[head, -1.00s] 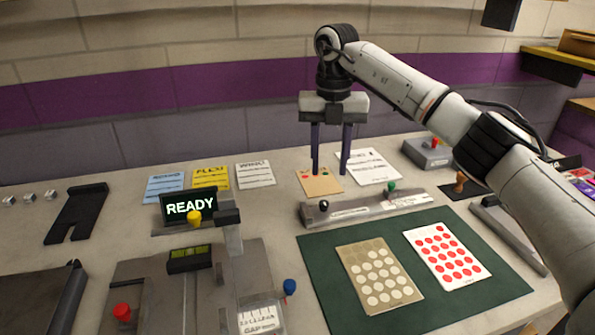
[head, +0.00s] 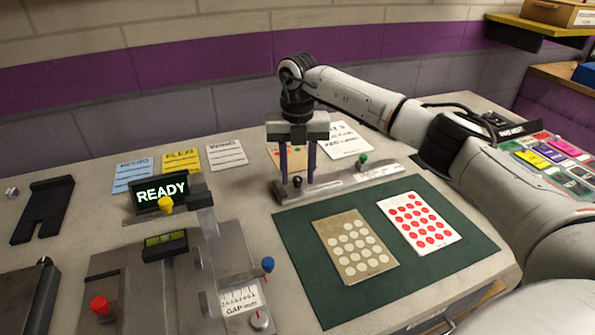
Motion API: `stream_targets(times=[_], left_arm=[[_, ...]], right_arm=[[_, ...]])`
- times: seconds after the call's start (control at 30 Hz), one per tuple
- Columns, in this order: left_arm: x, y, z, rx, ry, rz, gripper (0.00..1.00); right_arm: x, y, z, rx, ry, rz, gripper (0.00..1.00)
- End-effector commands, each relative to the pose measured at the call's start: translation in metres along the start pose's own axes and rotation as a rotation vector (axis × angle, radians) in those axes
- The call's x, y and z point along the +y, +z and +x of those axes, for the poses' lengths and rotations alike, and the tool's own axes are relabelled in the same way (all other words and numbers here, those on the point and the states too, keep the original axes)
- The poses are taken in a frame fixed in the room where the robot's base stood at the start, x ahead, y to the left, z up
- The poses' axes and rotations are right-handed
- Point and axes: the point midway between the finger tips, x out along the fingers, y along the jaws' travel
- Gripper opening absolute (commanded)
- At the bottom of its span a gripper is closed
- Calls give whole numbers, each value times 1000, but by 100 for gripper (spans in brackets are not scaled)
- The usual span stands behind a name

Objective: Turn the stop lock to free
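No part reads as "stop lock" in the head view, so I cannot tell which knob it is. A long grey bar (head: 335,187) at the back edge of the green mat carries a black knob (head: 297,181) at its left end and a green knob (head: 363,158) towards its right. My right gripper (head: 297,183) points down over the bar's left end. Its two dark fingers are apart, one to each side of the black knob in the picture. Contact cannot be made out. My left gripper is out of view.
A grey fixture (head: 185,280) at left has a READY display (head: 160,192) and yellow (head: 166,204), red (head: 100,305) and blue (head: 267,264) knobs. A green mat (head: 300,240) holds two dotted cards. Paper cards lie behind. My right arm covers the table's right side.

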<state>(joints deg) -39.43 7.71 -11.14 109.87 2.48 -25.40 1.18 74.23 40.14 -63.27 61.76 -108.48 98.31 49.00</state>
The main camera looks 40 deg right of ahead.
Motion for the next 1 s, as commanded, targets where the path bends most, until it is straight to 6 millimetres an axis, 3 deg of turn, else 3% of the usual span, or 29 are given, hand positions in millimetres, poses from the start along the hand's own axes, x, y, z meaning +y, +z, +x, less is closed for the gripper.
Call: stream_targets(times=[0.13,0.37,0.67,1.0], left_arm=[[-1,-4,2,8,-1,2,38],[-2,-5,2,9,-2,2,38],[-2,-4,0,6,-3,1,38],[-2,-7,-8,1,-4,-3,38]], right_arm=[[0,0,0,0,0,0,37],[0,0,0,0,-1,0,0],[0,0,-1,1,-1,-27,0],[1,0,-2,0,-1,-227,0]])
